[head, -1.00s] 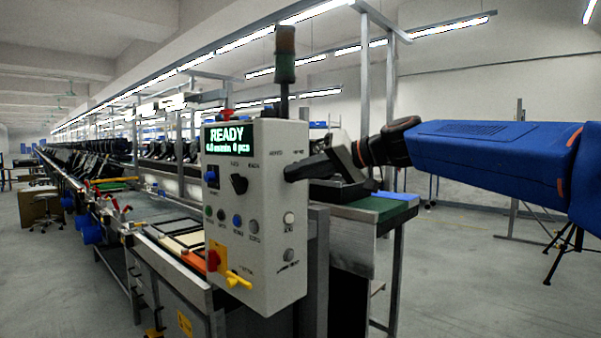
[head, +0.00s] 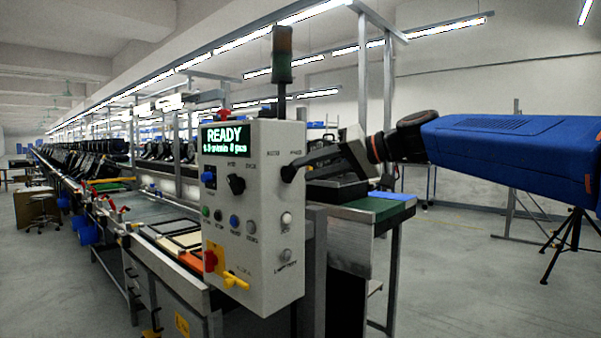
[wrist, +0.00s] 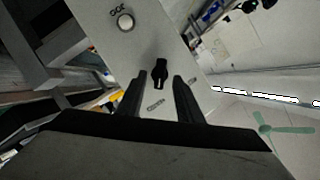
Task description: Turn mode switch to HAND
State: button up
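The mode switch (wrist: 160,73) is a small black knob on the grey control box (head: 262,250). In the wrist view it shows between my gripper's fingers (wrist: 160,80). One finger is on each side, with a visible gap between finger and knob. My gripper (head: 290,172) is open and its tips are at the box's front face in the head view, where they hide most of the knob. Small labels, too blurred to read surely, stand above it on the left and right. I cannot tell which way the knob points.
The box carries a lit READY screen (head: 228,137), another black selector (head: 236,184), several push buttons, and a red and yellow rotary switch (head: 211,260) with a yellow handle (head: 236,281). A conveyor line runs behind on the left. A green-topped table (head: 375,207) stands behind the box.

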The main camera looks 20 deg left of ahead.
jog(key=v, duration=1.3)
jog(key=shift+d, duration=0.3)
jog(key=s+d+f+m+t+h, duration=0.1)
jog(key=s+d+f+h, duration=0.3)
jog(key=s+d+f, duration=0.5)
jog(key=s+d+f+m+t+h, duration=0.1)
jog(key=s+d+f+m+h, duration=0.3)
jog(key=s+d+f, duration=0.5)
jog(key=s+d+f+m+t+h, duration=0.1)
jog(key=s+d+f+m+h, duration=0.2)
jog(key=d+f, duration=1.7)
jog(key=s+f+h, duration=0.3)
jog(key=s+f, duration=0.4)
jog(key=f, duration=0.1)
jog(key=shift+d, duration=0.25)
jog(key=shift+s+a+f, duration=0.1)
jog(key=shift+f, duration=0.05)
